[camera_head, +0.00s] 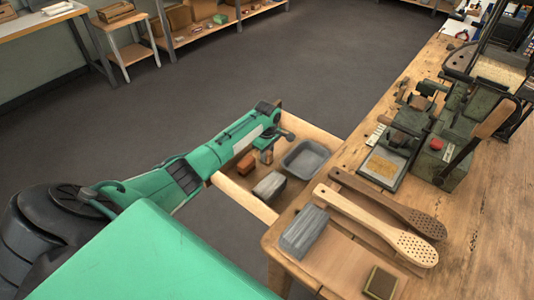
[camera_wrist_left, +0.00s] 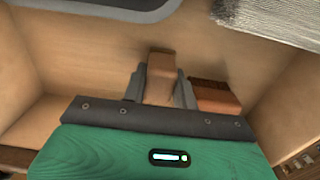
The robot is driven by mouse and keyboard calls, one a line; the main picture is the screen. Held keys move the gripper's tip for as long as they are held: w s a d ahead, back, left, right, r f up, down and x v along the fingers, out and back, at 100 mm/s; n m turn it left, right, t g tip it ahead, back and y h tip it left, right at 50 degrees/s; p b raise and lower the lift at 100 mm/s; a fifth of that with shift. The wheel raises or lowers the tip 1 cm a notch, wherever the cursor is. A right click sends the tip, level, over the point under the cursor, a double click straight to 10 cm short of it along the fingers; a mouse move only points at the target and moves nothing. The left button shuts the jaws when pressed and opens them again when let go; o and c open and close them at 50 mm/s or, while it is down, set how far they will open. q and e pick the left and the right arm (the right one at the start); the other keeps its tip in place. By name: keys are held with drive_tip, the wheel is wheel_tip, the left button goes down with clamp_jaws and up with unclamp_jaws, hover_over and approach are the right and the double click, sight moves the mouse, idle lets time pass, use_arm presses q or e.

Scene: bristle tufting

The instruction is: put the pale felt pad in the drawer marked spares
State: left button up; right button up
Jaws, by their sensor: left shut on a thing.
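My left gripper (camera_head: 268,150) reaches into an open wooden drawer (camera_head: 237,194) at the bench's left end. In the left wrist view the left gripper (camera_wrist_left: 160,85) is shut on a small tan block (camera_wrist_left: 160,68), low inside the drawer. I cannot tell whether this block is the pale felt pad or whether it touches the drawer floor. A reddish-brown block (camera_wrist_left: 215,97) lies right beside the fingers; it also shows in the head view (camera_head: 246,163). No spares marking is readable on the drawer. My right gripper is not in view.
The drawer also holds a grey tray (camera_head: 305,159) and a grey bristly block (camera_head: 269,186). On the bench (camera_head: 480,225) lie a larger grey block (camera_head: 303,231), two perforated paddles (camera_head: 415,247) and a dark-edged small block (camera_head: 380,283). Green machinery (camera_head: 447,150) stands behind.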

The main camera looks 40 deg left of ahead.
use_arm(q)
drive_tip(key=o, duration=1)
drive_tip(key=shift+f, duration=0.1)
drive_tip(key=shift+o, duration=0.2)
use_arm(e)
drive_tip(key=shift+s+f, duration=0.15)
drive_tip(key=shift+s, duration=0.15)
use_arm(q)
drive_tip(key=shift+r, duration=0.4)
wheel_tip(320, 180, up, 12)
drive_tip(key=shift+f+p, duration=0.25)
drive_tip(key=shift+p, duration=0.2)
use_arm(e)
drive_tip(key=shift+s+d+f, duration=0.25)
drive_tip(key=shift+s+f, duration=0.15)
drive_tip(key=shift+f, duration=0.1)
drive_tip(key=shift+s+d+f, duration=0.25)
drive_tip(key=shift+s+f, duration=0.15)
drive_tip(key=shift+f, duration=0.05)
drive_tip(key=shift+w+a, duration=0.1)
